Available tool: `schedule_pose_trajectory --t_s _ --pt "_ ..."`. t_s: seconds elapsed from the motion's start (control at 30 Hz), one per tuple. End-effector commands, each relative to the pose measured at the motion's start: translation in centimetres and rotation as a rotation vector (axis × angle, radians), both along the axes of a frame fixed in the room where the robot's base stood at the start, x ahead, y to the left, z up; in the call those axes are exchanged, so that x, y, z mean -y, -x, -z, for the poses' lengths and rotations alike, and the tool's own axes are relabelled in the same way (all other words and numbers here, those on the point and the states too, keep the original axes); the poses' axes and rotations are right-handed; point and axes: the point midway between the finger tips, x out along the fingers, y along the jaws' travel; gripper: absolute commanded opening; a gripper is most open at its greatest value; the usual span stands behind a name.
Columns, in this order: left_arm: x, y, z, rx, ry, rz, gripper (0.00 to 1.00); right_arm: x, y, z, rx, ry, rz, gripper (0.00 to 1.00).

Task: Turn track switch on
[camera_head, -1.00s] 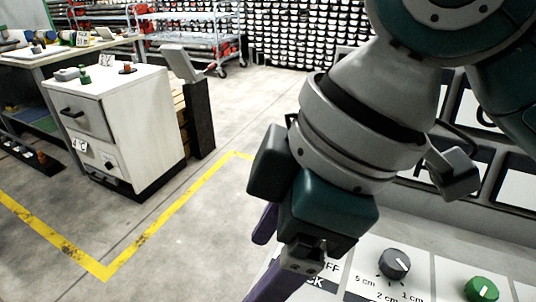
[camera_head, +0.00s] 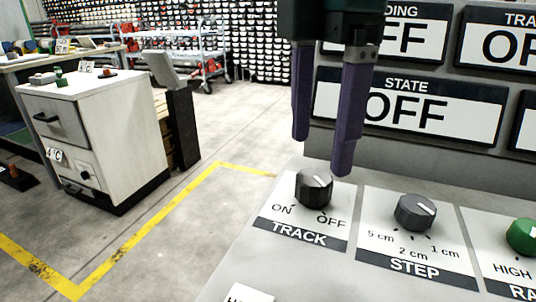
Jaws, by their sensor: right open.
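The TRACK switch (camera_head: 314,187) is a dark grey rotary knob on the light panel, with ON marked at its lower left and OFF at its lower right. Its white pointer line is at the upper right of its top; I cannot tell for certain which mark it selects. My right gripper (camera_head: 321,156) hangs from above with its two purple fingers apart. It is open and empty. The fingertips are just above and behind the TRACK knob, apart from it in the picture. My left gripper is not in view.
The dark grey STEP knob (camera_head: 415,212) is right of TRACK, and a green knob (camera_head: 522,236) is farther right. Upright OFF displays (camera_head: 434,106) stand behind the panel. A white cabinet (camera_head: 95,137) stands at the left, with open floor between.

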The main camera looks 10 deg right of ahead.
Motion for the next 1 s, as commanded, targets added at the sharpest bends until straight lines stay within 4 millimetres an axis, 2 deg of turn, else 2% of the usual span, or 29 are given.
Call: schedule_pose_trajectory --t_s 0.03,0.1,0.23,0.4,0.63,1.0 --pt "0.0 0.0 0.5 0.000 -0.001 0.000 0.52 0.0 0.1 1.3 -0.003 0.002 0.000 0.78" --pt "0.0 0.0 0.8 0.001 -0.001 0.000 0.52 0.0 0.1 2.5 -0.002 0.001 0.000 0.78" --pt "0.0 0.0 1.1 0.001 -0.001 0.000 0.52 0.0 0.1 4.0 -0.002 0.000 0.000 0.78" --pt "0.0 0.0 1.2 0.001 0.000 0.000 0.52 0.0 0.0 4.8 0.001 0.000 0.001 0.78" --pt "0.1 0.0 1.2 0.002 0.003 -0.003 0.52 0.0 0.0 4.8 0.001 0.000 0.001 0.77" --pt "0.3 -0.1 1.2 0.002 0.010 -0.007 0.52 0.0 0.0 4.7 0.001 0.000 0.000 0.35"
